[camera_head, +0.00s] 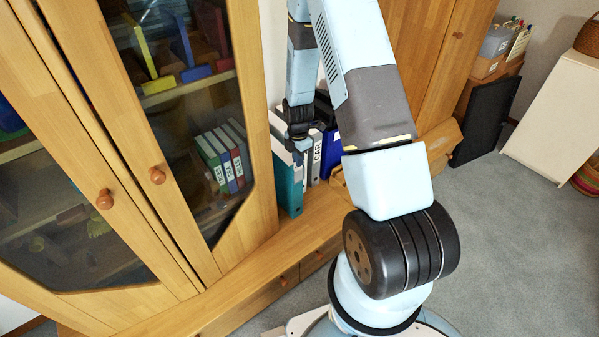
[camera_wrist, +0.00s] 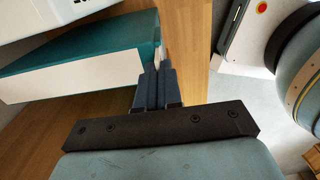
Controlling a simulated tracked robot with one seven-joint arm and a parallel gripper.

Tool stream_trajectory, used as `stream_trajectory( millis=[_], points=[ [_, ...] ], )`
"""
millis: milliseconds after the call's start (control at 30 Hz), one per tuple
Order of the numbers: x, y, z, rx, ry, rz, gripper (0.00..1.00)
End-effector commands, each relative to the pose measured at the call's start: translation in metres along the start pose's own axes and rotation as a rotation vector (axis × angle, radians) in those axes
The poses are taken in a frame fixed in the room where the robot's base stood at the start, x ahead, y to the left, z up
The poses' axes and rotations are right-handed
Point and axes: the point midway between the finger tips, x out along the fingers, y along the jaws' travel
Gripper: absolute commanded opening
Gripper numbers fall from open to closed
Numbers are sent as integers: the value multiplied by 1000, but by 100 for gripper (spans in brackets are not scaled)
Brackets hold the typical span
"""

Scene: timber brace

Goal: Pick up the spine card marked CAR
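The letters CAR show on a white spine card (camera_head: 317,158) on an upright binder in the row on the wooden ledge in the head view. A teal binder (camera_head: 288,184) stands to its left. My gripper (camera_head: 299,146) is pointing down at the top of this row. In the wrist view my gripper's fingers (camera_wrist: 158,82) are close together, with only a thin dark line between them. Their tips are at the edge of the teal binder (camera_wrist: 85,58). No card is clearly visible between them. The card's lettering is not visible in the wrist view.
A glass-doored wooden cabinet (camera_head: 115,130) with round knobs stands at the left, with labelled binders (camera_head: 222,158) behind the glass. A blue binder (camera_head: 331,150) stands at the right of the row. The ledge (camera_head: 262,247) is clear in front. Grey carpet lies at the right.

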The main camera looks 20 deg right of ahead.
Motion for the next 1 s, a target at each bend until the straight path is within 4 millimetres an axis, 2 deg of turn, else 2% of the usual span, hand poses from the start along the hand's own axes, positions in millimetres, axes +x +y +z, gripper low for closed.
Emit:
stream_trajectory(
  millis=[467,1000],
  points=[
    [-1,0,0,1,0,1,0],
    [-13,0,0,0,0,1,0]
  ],
)
